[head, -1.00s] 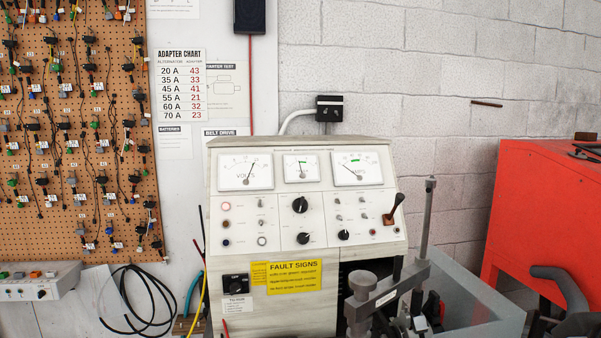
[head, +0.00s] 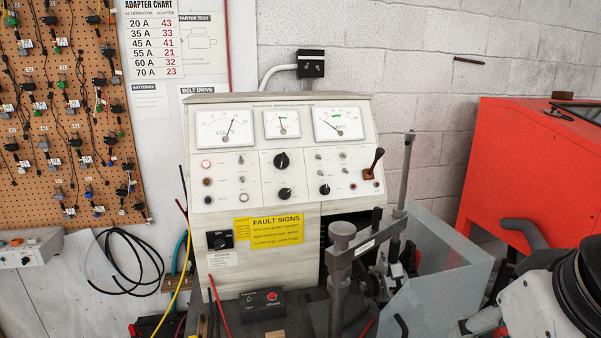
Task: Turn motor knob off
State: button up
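The test bench's white control panel (head: 290,148) stands in the middle of the head view. It has a large black knob (head: 281,160) at centre, a lower black knob (head: 285,193), and another black knob (head: 324,189) to the right. A black switch box with a rotary knob (head: 220,240) sits on the bench front, left of the yellow fault signs label (head: 276,231). The labels are too small to tell which knob is the motor knob. Part of my arm shows at the lower right, apart from the panel. My gripper's fingertips cannot be made out.
A grey post and clamp (head: 340,265) stand before the bench's right side, beside a clear guard (head: 435,295). A small box with a red button (head: 271,297) sits below. A red cabinet (head: 530,165) is at right. A lever (head: 373,163) sticks out from the panel.

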aim_at(284, 193)
jog(key=j+u, duration=0.45)
jog(key=j, duration=1.1)
jog(key=k, duration=0.05)
